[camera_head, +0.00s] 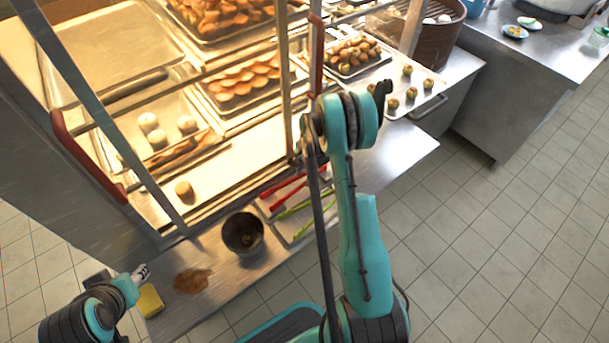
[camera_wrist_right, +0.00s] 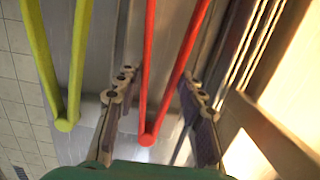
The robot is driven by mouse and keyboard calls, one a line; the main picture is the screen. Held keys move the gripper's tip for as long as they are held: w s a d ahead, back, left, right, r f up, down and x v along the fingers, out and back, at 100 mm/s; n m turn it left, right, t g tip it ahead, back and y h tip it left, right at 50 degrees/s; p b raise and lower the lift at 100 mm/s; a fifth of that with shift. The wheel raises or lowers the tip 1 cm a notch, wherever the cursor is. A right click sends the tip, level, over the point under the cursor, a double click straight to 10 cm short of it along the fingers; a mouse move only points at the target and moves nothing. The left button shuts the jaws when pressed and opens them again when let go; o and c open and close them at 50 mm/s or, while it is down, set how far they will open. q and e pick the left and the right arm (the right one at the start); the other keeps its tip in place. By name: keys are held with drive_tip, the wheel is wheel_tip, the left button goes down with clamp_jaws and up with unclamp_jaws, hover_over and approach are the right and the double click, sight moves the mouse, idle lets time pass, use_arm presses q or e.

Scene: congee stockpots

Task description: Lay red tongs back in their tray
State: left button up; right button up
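The red tongs (camera_head: 281,186) lie at the back of a shallow metal tray (camera_head: 268,206), by the cabinet front; I cannot tell if they rest fully inside it. The green tongs (camera_head: 292,209) lie in the tray in front of them. In the right wrist view, my right gripper (camera_wrist_right: 160,92) is open, and the red tongs (camera_wrist_right: 143,100) run between its fingers with their joined end towards the palm. The green tongs (camera_wrist_right: 70,90) are outside the fingers on the left. My left gripper (camera_head: 142,272) is at lower left, away from the tongs; its opening is too small to judge.
A dark pot (camera_head: 243,234) stands left of the tray. A brown spill (camera_head: 193,281) and a yellow sponge (camera_head: 150,300) are further left. The lit cabinet with pastry trays and a red-handled door frame (camera_head: 88,158) rises behind. The counter right of the tray (camera_head: 400,150) is clear.

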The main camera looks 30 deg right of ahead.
drive_tip(key=o, duration=0.4)
drive_tip(key=shift+o, duration=0.2)
drive_tip(key=shift+r, duration=0.1)
wheel_tip(320, 180, up, 12)
drive_tip(key=d, duration=0.1)
drive_tip(key=shift+d, duration=0.15)
drive_tip(key=s+a+r+n+t+h, duration=0.1)
drive_tip(key=s+a+r+n+t, duration=0.1)
drive_tip(key=s+a+r+n, duration=0.35)
drive_tip(key=s+a+r+n+t, duration=0.1)
drive_tip(key=s+a+r+n, duration=0.15)
drive_tip(key=a+r, duration=0.55)
drive_tip(key=s+a+r+n+t, duration=0.2)
drive_tip(key=s+a+n+t, duration=0.2)
drive_tip(key=s+a+n, duration=0.3)
drive_tip(key=s+n, duration=0.2)
drive_tip(key=s, duration=0.2)
drive_tip(key=shift+s+a+r, duration=0.15)
drive_tip(key=shift+a+r, duration=0.05)
drive_tip(key=shift+r, duration=0.15)
